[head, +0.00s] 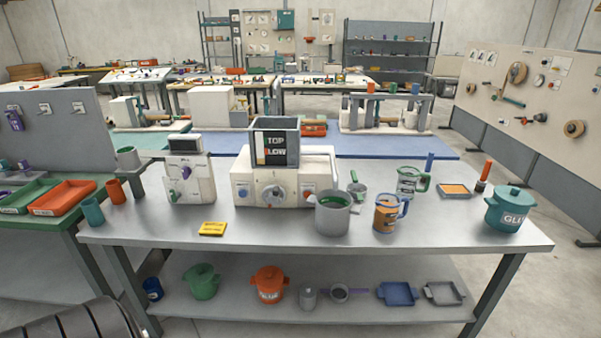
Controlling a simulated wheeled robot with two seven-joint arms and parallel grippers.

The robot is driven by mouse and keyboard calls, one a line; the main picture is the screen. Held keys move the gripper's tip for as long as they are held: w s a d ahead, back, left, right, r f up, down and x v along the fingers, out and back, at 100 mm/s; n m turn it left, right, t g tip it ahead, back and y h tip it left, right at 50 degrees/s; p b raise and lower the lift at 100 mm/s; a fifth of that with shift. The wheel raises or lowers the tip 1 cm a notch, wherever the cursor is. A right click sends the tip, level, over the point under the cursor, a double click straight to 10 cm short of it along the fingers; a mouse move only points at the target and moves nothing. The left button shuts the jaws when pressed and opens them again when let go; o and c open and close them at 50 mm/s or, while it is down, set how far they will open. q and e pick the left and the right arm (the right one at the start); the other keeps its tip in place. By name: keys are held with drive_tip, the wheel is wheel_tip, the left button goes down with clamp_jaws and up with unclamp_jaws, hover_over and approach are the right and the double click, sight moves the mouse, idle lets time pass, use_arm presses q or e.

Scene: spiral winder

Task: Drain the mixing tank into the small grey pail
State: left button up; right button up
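A white machine (270,186) with a dial and knobs stands mid-table. A grey open-topped box (276,125) on it bears dark, green and red panels with white lettering; this may be the mixing tank. A grey pail (332,221) with green inside stands at the machine's front right corner. A smaller grey cup-like vessel (357,196) with a green part stands just behind it. A small grey container (308,299) is on the lower shelf. I cannot tell which of these is the small grey pail. Neither of my grippers is in view.
The table's front left is mostly clear.

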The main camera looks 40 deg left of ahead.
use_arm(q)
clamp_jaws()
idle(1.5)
